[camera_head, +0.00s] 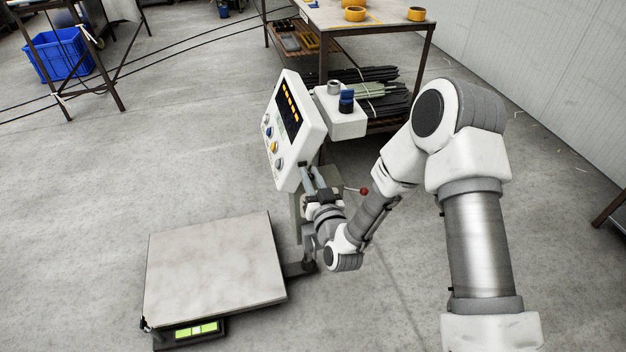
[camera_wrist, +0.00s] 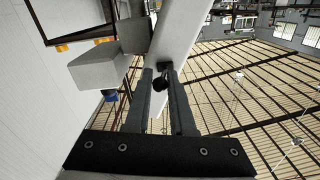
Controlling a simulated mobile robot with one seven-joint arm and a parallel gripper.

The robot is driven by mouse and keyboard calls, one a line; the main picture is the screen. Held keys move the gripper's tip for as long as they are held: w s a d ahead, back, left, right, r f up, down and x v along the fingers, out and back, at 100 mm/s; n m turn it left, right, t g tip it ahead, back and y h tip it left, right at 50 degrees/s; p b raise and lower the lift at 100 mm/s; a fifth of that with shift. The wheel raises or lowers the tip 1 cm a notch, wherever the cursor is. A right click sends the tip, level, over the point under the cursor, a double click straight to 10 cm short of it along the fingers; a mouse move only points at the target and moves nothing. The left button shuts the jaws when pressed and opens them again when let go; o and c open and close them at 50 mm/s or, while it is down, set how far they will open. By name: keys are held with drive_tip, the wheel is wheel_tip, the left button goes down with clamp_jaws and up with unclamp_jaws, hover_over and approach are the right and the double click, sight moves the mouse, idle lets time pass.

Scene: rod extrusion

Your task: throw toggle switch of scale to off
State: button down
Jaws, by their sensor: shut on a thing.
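The scale has a flat grey platform (camera_head: 215,268) on the floor and a white display head (camera_head: 306,130) on a post, with lit orange digits and several round buttons on its face. My gripper (camera_head: 312,180) is up against the lower edge of the display head. In the wrist view my gripper (camera_wrist: 162,75) has its two grey fingers close together at the white housing (camera_wrist: 187,40). A small dark knob, seemingly the toggle switch (camera_wrist: 160,83), sits between them. In the head view the switch is hidden, and which way it is thrown cannot be told.
A white box with a blue knob (camera_head: 347,100) adjoins the display head. A lever with a red ball (camera_head: 364,191) sticks out beside my wrist. A workbench (camera_head: 375,27) with yellow rolls stands behind. A blue crate (camera_head: 62,54) is far left. Floor left of the scale is clear.

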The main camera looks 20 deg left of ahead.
drive_tip(key=shift+s+a+m+t+h+b, duration=0.2)
drive_tip(key=shift+a+m+t+h+b, duration=0.25)
drive_tip(key=shift+m+h+b, duration=1.05)
drive_tip(key=shift+s+a+m+t+h+b, duration=0.15)
drive_tip(key=shift+a+m+t+h+b, duration=0.6)
drive_tip(key=shift+h, duration=1.4)
drive_tip(key=shift+s+a+m+t+h+b, duration=0.2)
drive_tip(key=shift+m+h+b, duration=0.45)
drive_tip(key=shift+m+h, duration=1)
drive_tip(key=shift+d+r+h, duration=0.1)
drive_tip(key=shift+d+h, duration=0.05)
drive_tip(key=shift+h, duration=0.35)
drive_tip(key=c, duration=0.8)
unclamp_jaws()
drive_tip(key=shift+o, duration=0.2)
drive_tip(key=s+a+p, duration=0.1)
drive_tip(key=s, duration=1.6)
drive_tip(key=shift+s+a, duration=0.15)
drive_tip(key=shift+a, duration=0.2)
